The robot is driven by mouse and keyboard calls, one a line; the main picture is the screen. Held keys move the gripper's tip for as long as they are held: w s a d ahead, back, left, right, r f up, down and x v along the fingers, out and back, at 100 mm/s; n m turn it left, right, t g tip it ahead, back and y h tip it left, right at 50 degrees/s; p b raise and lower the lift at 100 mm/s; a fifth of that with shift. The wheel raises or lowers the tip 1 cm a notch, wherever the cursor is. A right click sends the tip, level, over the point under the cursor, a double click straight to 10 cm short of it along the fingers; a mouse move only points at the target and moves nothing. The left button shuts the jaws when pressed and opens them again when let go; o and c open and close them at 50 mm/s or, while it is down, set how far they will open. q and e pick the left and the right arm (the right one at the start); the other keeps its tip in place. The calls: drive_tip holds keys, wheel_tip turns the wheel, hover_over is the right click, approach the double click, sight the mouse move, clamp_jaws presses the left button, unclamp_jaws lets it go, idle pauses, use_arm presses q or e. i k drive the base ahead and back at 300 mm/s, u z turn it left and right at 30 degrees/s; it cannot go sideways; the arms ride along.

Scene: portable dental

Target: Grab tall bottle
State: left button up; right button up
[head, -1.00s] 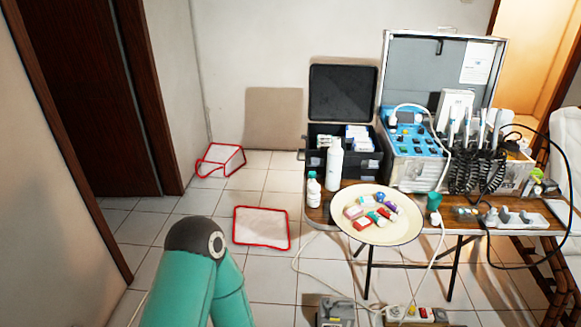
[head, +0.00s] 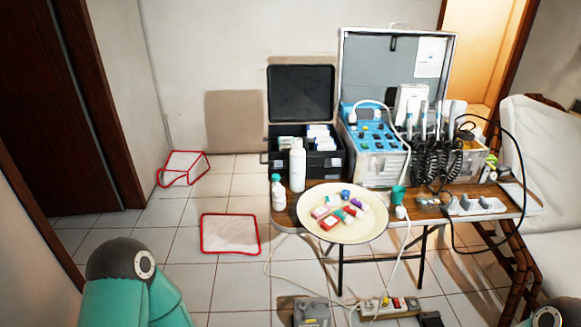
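The tall white bottle (head: 297,167) stands upright on the wooden table (head: 283,215), in front of the black case. Neither bottle is touched by an arm. My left arm shows as a teal link with a dark joint at the lower left. A small part of my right arm shows at the bottom right corner. Neither gripper is in the picture.
A round cream tray (head: 312,228) with several small boxes overhangs the table front. An open black case (head: 321,164) and a blue dental unit (head: 378,135) stand behind. Cables hang off the table. A power strip (head: 388,307) and grey box (head: 311,311) lie on the floor.

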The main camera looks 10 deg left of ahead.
sight(297, 154)
drive_tip(key=i, duration=0.9)
drive_tip(key=z, duration=0.05)
